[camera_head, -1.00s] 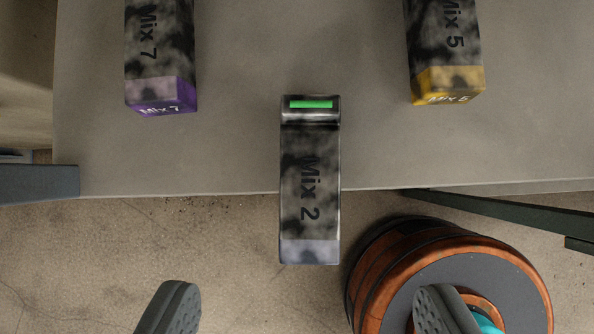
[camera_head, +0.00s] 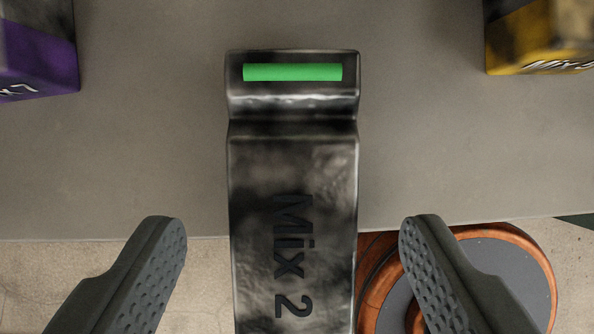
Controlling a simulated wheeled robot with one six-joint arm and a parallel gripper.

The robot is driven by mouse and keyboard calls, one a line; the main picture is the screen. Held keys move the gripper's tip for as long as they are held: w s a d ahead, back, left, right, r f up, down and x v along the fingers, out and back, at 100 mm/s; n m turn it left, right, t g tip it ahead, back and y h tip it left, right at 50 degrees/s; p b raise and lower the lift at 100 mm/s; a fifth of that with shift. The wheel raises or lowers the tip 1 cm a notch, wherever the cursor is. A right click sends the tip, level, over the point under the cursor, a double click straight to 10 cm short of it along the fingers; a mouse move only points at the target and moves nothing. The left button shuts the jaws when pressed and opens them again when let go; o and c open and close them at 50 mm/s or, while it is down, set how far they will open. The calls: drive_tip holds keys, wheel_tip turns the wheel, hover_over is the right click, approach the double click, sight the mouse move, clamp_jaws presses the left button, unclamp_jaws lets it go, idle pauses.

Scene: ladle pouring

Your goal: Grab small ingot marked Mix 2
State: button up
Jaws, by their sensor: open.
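The small ingot marked Mix 2 (camera_head: 293,200) is dark mottled metal with a green bar on its far end. It lies on the grey table (camera_head: 160,150), and its near part reaches past the table's front edge and out of the bottom of the view. My gripper (camera_head: 285,225) is open, with one dark ridged finger on each side of the ingot. There is a visible gap between each finger and the ingot, and neither finger appears to touch it.
A purple-ended ingot (camera_head: 38,55) lies at the upper left and a yellow-ended ingot (camera_head: 540,38) at the upper right. A round wooden-rimmed object with a grey top (camera_head: 505,262) stands at lower right, beyond the table edge. The table on both sides of Mix 2 is clear.

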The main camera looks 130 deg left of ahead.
drive_tip(key=shift+w+d+f, duration=0.1)
drive_tip(key=shift+d+f, duration=0.1)
drive_tip(key=shift+f, duration=0.25)
drive_tip(key=c, duration=1.4)
drive_tip(key=shift+r, duration=0.15)
drive_tip(key=shift+c, duration=0.2)
